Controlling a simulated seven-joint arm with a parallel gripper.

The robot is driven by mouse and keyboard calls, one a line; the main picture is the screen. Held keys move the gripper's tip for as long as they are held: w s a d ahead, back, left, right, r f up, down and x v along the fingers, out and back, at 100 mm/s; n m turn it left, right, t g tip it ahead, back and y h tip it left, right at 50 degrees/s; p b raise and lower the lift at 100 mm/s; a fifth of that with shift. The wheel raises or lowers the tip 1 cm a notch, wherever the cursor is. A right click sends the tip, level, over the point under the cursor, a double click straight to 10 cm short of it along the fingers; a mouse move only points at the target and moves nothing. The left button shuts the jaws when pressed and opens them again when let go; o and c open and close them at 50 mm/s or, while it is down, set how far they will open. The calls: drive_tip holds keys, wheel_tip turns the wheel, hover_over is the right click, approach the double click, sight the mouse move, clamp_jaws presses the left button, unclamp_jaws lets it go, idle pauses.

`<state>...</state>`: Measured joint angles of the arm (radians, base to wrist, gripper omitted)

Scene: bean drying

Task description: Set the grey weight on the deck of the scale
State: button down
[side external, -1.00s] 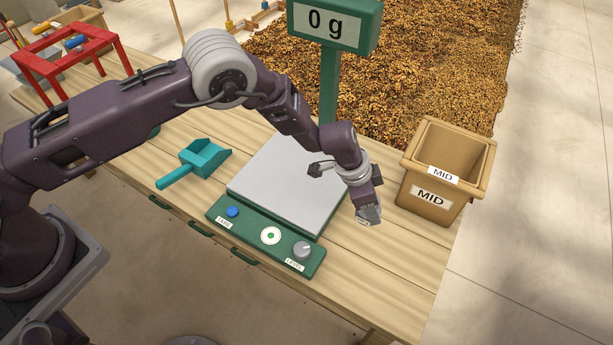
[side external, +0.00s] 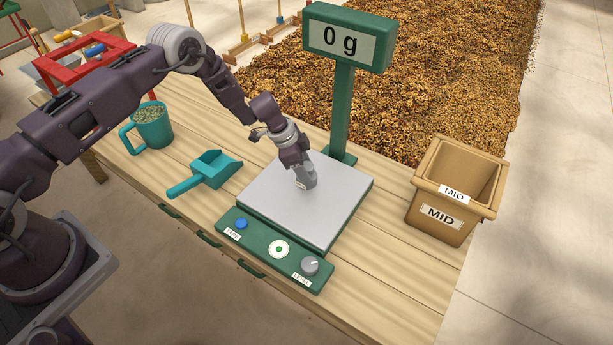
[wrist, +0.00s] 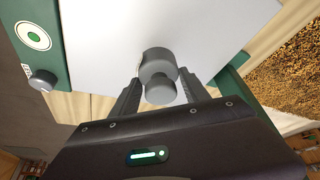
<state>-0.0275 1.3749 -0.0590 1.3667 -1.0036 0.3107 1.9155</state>
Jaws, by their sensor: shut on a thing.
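The grey weight (side external: 308,181) is a small cylinder with a knob on top. My gripper (side external: 300,166) is shut on it and holds it over the middle of the scale's pale deck (side external: 270,195). In the wrist view the weight (wrist: 158,66) sits between the two fingers of my gripper (wrist: 158,90), with the deck (wrist: 210,30) behind it. I cannot tell whether its base touches the deck. The scale's display (side external: 347,42) reads 0 g.
A teal scoop (side external: 207,172) and a teal jug (side external: 152,127) of beans stand left of the scale. A tan bin (side external: 455,195) marked MID is at the right. The display post (side external: 341,110) rises behind the deck. Bare table lies between deck and bin.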

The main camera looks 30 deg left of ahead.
drive_tip(key=shift+f, duration=1.05)
drive_tip(key=c, duration=0.6)
unclamp_jaws()
drive_tip(key=shift+f, duration=0.15)
drive_tip(key=shift+o, duration=0.2)
drive_tip(key=v, duration=1.2)
